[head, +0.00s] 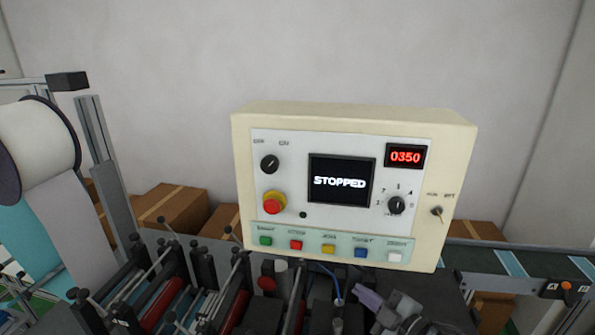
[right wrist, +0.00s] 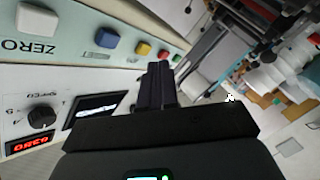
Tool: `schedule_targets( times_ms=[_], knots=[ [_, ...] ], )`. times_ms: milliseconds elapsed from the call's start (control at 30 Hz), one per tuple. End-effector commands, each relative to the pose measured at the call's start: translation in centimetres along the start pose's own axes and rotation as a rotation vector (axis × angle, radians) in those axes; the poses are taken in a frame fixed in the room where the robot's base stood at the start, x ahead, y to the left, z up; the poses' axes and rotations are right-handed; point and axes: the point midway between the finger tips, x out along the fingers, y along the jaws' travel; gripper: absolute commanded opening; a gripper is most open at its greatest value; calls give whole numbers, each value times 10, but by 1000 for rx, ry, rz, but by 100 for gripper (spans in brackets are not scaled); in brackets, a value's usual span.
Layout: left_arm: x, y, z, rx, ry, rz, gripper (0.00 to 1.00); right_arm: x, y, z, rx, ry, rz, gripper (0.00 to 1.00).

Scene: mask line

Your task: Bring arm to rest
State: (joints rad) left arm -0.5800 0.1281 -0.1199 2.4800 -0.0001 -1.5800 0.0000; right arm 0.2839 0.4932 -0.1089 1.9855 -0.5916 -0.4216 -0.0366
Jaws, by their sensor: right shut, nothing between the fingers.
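My right gripper (head: 362,290) shows low in the head view, just below the control panel (head: 345,112). In the right wrist view its dark fingers (right wrist: 158,66) are together with nothing between them. They point along the row of coloured buttons and appear apart from the panel face. My left gripper is not in view. The panel's screen (head: 341,181) reads STOPPED and its red display (head: 405,157) reads 0350.
The panel carries a red emergency knob (head: 272,205), a black dial (head: 397,205) and several coloured buttons. Machine rollers (head: 165,303) and rods crowd the lower left. A white roll (head: 38,137) stands left. A conveyor (head: 510,263) runs right. Cardboard boxes (head: 172,206) sit behind.

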Motion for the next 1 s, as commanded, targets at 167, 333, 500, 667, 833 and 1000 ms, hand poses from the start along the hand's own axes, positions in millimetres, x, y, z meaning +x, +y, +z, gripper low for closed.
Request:
schedule_targets(
  times_ms=[167,333,500,667,833,1000],
  knots=[
    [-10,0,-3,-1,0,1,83,-14,-83,25,125,-51,-104,0],
    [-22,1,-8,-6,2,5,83,-56,-171,33,324,-169,-155,0],
    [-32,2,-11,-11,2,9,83,-123,-231,48,547,-467,-157,0],
    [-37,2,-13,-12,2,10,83,-195,-258,58,746,-800,-147,0],
    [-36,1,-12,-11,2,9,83,-237,-256,59,869,-1022,-137,0],
    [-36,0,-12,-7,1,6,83,-264,-260,60,926,-1166,-158,0]
  ],
)
